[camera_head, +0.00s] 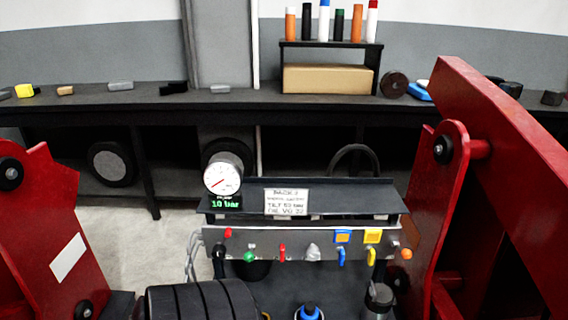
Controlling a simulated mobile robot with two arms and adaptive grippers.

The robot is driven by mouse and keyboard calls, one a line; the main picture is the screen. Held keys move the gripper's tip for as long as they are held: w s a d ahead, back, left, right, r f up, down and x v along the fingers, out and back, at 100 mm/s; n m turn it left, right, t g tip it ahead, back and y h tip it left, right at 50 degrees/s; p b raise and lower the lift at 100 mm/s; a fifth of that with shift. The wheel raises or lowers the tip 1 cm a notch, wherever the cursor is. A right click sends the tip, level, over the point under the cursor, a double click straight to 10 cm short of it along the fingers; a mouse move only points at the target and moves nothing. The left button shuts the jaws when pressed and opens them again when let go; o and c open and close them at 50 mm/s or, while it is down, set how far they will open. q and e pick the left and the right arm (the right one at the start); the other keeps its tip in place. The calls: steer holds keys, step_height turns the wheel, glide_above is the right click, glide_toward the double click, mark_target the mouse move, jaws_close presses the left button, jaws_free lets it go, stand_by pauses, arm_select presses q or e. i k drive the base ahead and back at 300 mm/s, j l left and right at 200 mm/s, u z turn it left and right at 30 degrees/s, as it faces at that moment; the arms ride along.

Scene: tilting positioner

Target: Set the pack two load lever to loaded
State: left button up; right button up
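A grey control panel (268,243) stands in the lower middle under a dark shelf. A white label (287,201) above it has small print that is hard to read. Along the panel are a green knob (249,257), a red lever (282,252), a grey lever (313,251), a blue lever (342,257) and a yellow lever (371,256). The coloured levers hang roughly downward. I cannot tell which one is the load lever. A round white gauge (222,179) stands at the panel's left, above a green "10 bar" readout (226,203). Neither gripper shows.
Red positioner frames rise at left (52,235) and right (440,200), flanking the panel. A black ribbed cylinder (200,302) lies in front at lower left. A dark bench (180,101) with small items runs behind. Open floor (130,235) shows at left.

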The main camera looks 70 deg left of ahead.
mark_target(248, 257)
steer(key=i+j+u, duration=0.1)
steer(key=u, duration=0.4)
steer(key=i+u, duration=0.3)
steer(key=u, duration=1.9)
steer(key=k+j+u, duration=0.1)
steer(key=k, duration=0.2)
